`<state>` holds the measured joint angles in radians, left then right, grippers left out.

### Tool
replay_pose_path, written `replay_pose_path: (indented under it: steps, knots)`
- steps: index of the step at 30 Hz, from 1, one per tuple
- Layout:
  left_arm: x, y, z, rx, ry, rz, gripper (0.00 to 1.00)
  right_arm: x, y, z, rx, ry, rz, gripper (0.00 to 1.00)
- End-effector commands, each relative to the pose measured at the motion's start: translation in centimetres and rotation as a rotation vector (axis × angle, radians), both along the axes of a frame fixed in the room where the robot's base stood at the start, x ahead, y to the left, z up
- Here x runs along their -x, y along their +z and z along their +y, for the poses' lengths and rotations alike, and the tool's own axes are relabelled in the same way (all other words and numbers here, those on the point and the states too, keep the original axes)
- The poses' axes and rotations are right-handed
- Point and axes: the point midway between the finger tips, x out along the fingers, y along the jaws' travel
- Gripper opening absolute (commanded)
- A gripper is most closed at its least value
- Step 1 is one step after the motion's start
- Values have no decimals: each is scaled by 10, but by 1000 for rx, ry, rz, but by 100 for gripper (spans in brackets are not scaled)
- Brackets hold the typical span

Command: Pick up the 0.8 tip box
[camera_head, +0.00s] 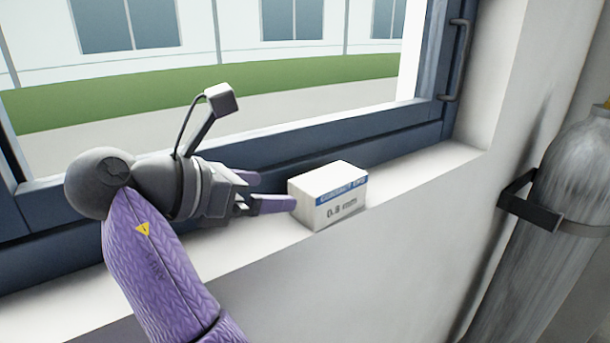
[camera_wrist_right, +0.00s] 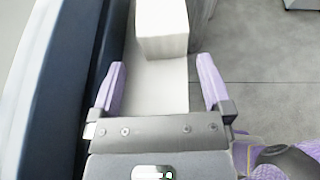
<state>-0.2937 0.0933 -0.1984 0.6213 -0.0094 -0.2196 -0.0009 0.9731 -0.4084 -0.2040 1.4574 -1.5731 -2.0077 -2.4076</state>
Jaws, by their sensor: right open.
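The 0.8 tip box (camera_head: 335,196) is a small white carton with a blue stripe and the print "0.8 mm". It sits upright on the white window sill. In the right wrist view the box (camera_wrist_right: 162,32) is at the top, ahead of the fingers and roughly between their lines. My right gripper (camera_head: 275,191) is open, with two purple fingers pointing at the box's left side. In the right wrist view the space between the fingers (camera_wrist_right: 162,85) is empty. Whether a fingertip touches the box is hard to tell. My left gripper is not in view.
The window sill (camera_head: 425,165) is bare to the right of the box. A dark blue window frame (camera_head: 300,150) runs close behind the box. A grey gas cylinder (camera_head: 560,210) with a black bracket (camera_head: 530,208) stands at the right. The sill's front edge drops to a wall.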

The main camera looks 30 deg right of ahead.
Motion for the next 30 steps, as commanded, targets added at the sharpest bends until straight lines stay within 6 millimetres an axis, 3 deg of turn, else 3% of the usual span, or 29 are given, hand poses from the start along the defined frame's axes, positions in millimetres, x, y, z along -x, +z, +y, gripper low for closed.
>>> replay_pose_path:
  steps: [2, 8, 10, 19, 27, 28, 30]
  knots:
    - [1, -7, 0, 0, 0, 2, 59, -1, -4, -1, -2, 2, -2, 100]
    - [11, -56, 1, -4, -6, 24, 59, -4, -21, -22, -3, 1, -2, 100]
    - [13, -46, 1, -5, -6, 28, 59, -6, -17, -35, -4, 2, 2, 100]
    - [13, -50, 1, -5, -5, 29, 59, -12, -31, -84, -3, 0, 0, 100]
    - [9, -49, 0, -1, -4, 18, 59, -13, -33, -93, 0, 2, 0, 100]
    - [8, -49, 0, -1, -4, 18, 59, -13, -33, -93, 0, 2, 0, 98]
    - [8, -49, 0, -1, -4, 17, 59, -13, -33, -93, 0, 2, 0, 83]
